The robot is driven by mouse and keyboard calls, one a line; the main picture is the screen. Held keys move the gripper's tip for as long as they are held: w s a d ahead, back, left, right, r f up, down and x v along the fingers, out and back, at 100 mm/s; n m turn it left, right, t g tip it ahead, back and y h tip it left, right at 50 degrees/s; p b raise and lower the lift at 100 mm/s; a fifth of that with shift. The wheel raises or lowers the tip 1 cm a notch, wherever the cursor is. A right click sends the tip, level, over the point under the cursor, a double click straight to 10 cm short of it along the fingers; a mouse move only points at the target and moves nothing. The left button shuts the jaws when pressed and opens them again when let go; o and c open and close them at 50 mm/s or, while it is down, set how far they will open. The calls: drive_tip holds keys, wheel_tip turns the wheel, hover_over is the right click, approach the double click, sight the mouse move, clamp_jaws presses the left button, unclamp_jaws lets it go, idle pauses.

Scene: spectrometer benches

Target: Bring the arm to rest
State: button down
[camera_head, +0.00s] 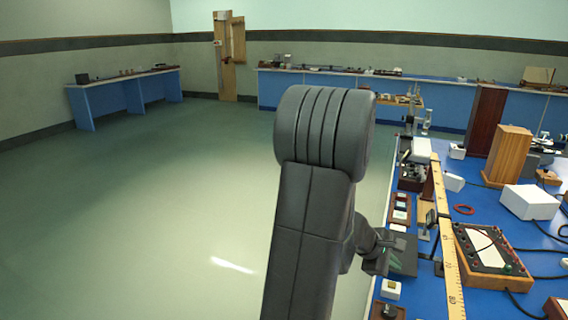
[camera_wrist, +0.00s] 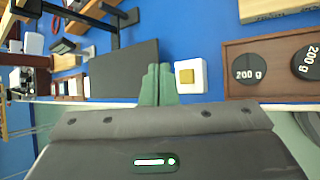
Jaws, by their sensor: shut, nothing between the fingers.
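My arm rises in the middle of the head view, its large grey joint bent over at the top. My gripper (camera_head: 391,258) is behind the arm, over the near left edge of the blue bench, partly hidden by my own arm. In the wrist view my gripper (camera_wrist: 159,85) shows two green fingers side by side, shut and empty. The fingertips are beside a small white block with a yellow-brown square (camera_wrist: 187,77) and a dark flat plate (camera_wrist: 124,70). I cannot tell whether they touch either one.
The blue bench (camera_head: 495,232) on the right is crowded with a long wooden ruler (camera_head: 450,262), a wooden box with terminals (camera_head: 490,250) and white boxes. A wooden tray (camera_wrist: 236,55) holds dark 200 g weights. The green floor (camera_head: 150,220) to the left is clear.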

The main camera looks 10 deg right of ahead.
drive_tip(key=p, duration=0.2)
drive_tip(key=shift+r+p, duration=0.35)
wheel_tip(320, 180, up, 5)
drive_tip(key=p, duration=0.3)
drive_tip(key=shift+f, duration=0.2)
drive_tip(key=shift+f, duration=0.2)
wheel_tip(320, 180, down, 4)
drive_tip(key=b, duration=0.3)
drive_tip(key=shift+f+b, duration=0.25)
drive_tip(key=shift+b, duration=0.15)
drive_tip(key=shift+f+b, duration=0.3)
drive_tip(key=shift+b, duration=0.95)
